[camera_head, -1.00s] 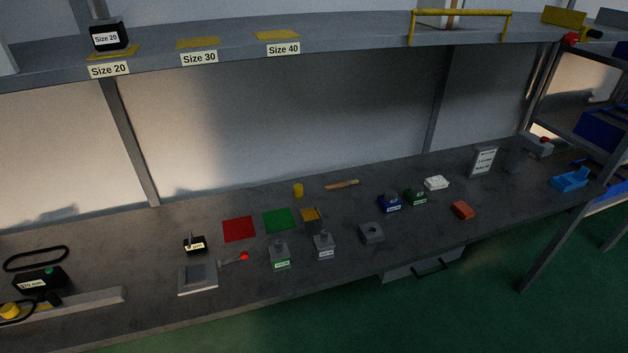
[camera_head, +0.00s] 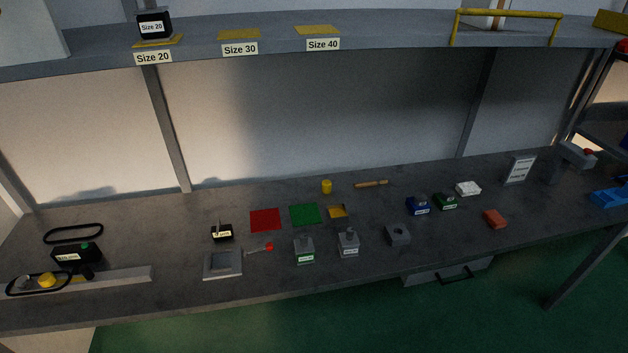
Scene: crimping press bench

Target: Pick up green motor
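The green motor (camera_head: 445,201) is a small dark green block with a white label. It sits on the right half of the grey bench, just right of a similar blue motor (camera_head: 418,206). A white block (camera_head: 468,188) lies behind it to the right, and a red block (camera_head: 495,219) in front of it to the right. Nothing covers the green motor. Neither of my grippers is in the head view.
The bench (camera_head: 370,277) has a shelf (camera_head: 390,42) above its back. A grey block with a hole (camera_head: 398,235) and two labelled grey fixtures (camera_head: 304,250) stand left of the motors. Red (camera_head: 265,220) and green (camera_head: 305,214) mats lie further left. Bench around the motors is mostly clear.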

